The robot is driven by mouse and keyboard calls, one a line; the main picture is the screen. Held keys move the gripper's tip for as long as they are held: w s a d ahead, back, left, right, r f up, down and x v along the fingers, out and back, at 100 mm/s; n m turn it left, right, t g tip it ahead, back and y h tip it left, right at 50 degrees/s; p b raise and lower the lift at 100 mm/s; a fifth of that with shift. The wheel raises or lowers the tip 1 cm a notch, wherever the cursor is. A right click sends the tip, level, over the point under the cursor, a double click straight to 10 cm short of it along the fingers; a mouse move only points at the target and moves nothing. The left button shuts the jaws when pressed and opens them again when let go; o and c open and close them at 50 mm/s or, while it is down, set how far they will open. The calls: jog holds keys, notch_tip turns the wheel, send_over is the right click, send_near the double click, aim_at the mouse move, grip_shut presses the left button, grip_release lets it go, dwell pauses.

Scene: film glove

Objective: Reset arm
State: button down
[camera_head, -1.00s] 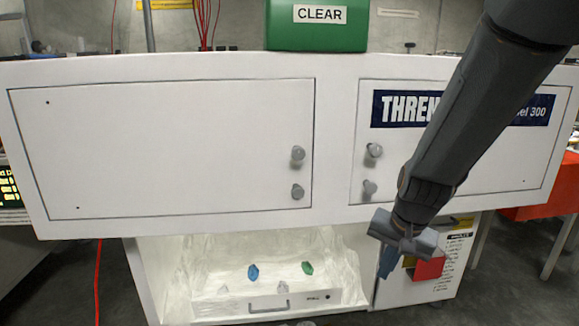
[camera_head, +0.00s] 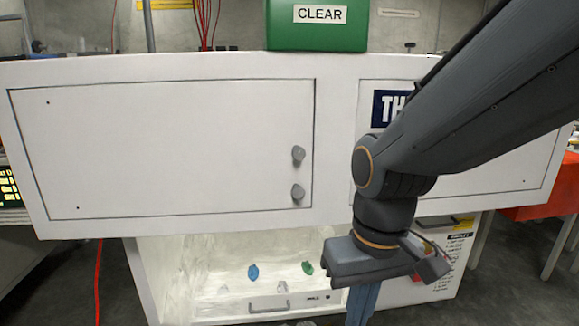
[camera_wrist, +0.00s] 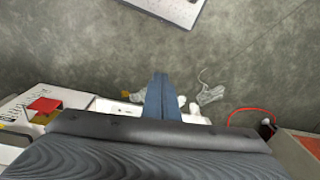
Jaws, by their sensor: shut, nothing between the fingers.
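My gripper (camera_head: 362,303) hangs in front of the white cabinet (camera_head: 190,140), at the lower right of the head view, with its fingers pointing down. It is shut and holds nothing. In the wrist view its blue-grey fingers (camera_wrist: 161,97) are together, over the grey floor.
The lit lower bay holds a white drawer (camera_head: 240,307) with a blue piece (camera_head: 253,272) and a green piece (camera_head: 307,268). A green box marked CLEAR (camera_head: 317,37) stands on top. A red-orange surface (camera_head: 540,205) is at right. Crumpled clear film (camera_wrist: 210,94) lies on the floor.

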jog(key=s+d+r+m+p, duration=0.1)
jog(key=d+r+p, duration=0.7)
jog(key=p, duration=1.1)
notch_tip(320, 180, up, 4)
jog(key=shift+s+d+f+m+h, duration=0.15)
jog(key=shift+s+d+m+h, duration=0.2)
jog(key=shift+m, duration=0.55)
jog(key=shift+w+d, duration=0.1)
jog(key=shift+d, duration=0.05)
